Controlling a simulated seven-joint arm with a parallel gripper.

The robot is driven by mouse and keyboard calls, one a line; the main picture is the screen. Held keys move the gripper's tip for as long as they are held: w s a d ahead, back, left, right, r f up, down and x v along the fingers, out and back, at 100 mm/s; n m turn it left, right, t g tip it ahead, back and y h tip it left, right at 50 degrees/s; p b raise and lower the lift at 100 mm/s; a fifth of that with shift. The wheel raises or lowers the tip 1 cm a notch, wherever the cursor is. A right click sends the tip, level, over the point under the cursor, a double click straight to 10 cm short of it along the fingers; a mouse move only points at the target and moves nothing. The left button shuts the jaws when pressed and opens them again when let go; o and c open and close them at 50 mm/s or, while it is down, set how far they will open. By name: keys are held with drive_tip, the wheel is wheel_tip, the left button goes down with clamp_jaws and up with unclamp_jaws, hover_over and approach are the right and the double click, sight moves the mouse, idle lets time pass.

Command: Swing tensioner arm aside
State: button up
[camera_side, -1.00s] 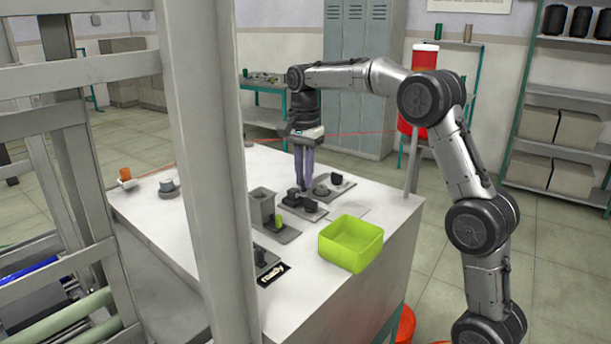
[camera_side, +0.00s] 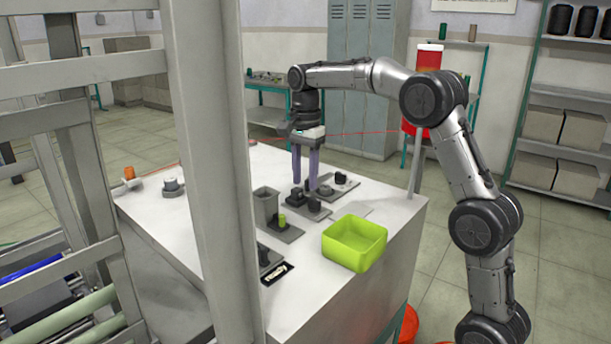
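My gripper (camera_side: 305,185) points straight down over the white table, with its two purple fingers apart and nothing seen between them. Its tips are just above or beside small dark parts on a grey plate (camera_side: 318,213); I cannot tell whether they touch. The tensioner arm cannot be told apart for certain among these small dark parts. A second plate with a dark knob and a light button (camera_side: 341,178) is just right of the fingers. A thin red thread (camera_side: 360,133) runs across behind the gripper.
A lime-green bin (camera_side: 354,243) sits at the table's front right. An orange spool (camera_side: 129,172) is at the far left. A grey post (camera_side: 210,170) hides part of the table.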

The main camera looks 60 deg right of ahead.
drive_tip(key=shift+s+r, duration=0.1)
drive_tip(key=shift+r, duration=3.4)
